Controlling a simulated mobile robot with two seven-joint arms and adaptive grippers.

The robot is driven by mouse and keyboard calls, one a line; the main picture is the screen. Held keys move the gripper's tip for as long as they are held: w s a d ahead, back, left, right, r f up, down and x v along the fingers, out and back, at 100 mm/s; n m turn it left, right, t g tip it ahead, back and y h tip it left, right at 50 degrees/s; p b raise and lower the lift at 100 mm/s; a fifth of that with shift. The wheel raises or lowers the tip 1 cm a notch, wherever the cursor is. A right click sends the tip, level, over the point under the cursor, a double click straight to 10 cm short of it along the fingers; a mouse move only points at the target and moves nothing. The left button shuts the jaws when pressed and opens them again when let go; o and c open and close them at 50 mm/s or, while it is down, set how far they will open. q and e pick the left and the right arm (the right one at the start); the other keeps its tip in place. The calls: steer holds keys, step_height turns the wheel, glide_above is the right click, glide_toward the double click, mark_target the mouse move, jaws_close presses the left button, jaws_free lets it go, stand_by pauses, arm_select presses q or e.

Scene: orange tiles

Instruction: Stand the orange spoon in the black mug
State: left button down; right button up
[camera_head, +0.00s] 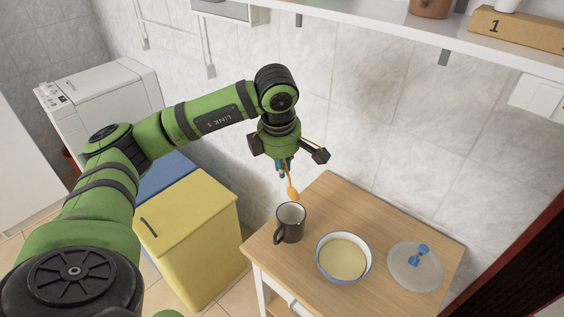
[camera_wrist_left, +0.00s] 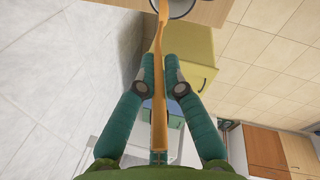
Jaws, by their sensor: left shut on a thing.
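The black mug (camera_head: 290,222) stands upright near the left corner of the wooden table, its handle toward the front left. My left gripper (camera_head: 284,170) is shut on the orange spoon (camera_head: 293,191) and holds it with the bowl end down, just above the mug. In the head view the spoon's bowl overlaps the mug's far rim; I cannot tell whether it is over the opening or behind it. In the left wrist view the spoon (camera_wrist_left: 158,60) runs between the teal fingers (camera_wrist_left: 160,68), and the mug's rim (camera_wrist_left: 180,8) shows at the top edge. My right gripper does not show.
A bowl (camera_head: 343,258) with pale yellow contents stands right of the mug on the table (camera_head: 330,195). A round lid with a blue knob (camera_head: 416,268) lies further right. A yellow cabinet (camera_head: 190,235) stands left of the table. A wall shelf (camera_head: 400,30) hangs above.

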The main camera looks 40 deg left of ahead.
arm_select(q)
steer(key=s+d+b+x, duration=0.1)
steer(key=s+b+x, duration=0.1)
steer(key=b+x, duration=0.7)
steer(key=x, duration=0.2)
steer(key=shift+f, duration=0.3)
steer(key=shift+a, duration=0.1)
steer(key=c, duration=1.3)
jaws_free()
steer(key=shift+o, duration=0.2)
steer(key=v, duration=1.2)
